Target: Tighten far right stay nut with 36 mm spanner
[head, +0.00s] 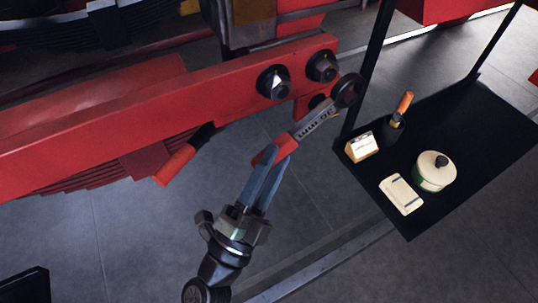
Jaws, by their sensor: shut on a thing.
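My gripper (272,160) is shut on the red grip of the 36 mm spanner (316,122). The spanner is grey, with lettering on its shank, and points up and right. Its dark ring end (348,90) shows to the right of and below the far right stay nut (321,67) and looks apart from it; the depth between them is hard to judge. That nut sits on a dark round washer at the right end of the red beam (150,115). A second similar nut (273,83) is to its left.
A black shelf (455,190) at right holds a cup with an orange-handled brush (403,104), a small card (362,146), a cream pad (401,194) and a lidded pot (434,171). A dark post (370,60) stands close behind the ring. An orange-handled tool (178,165) is under the beam.

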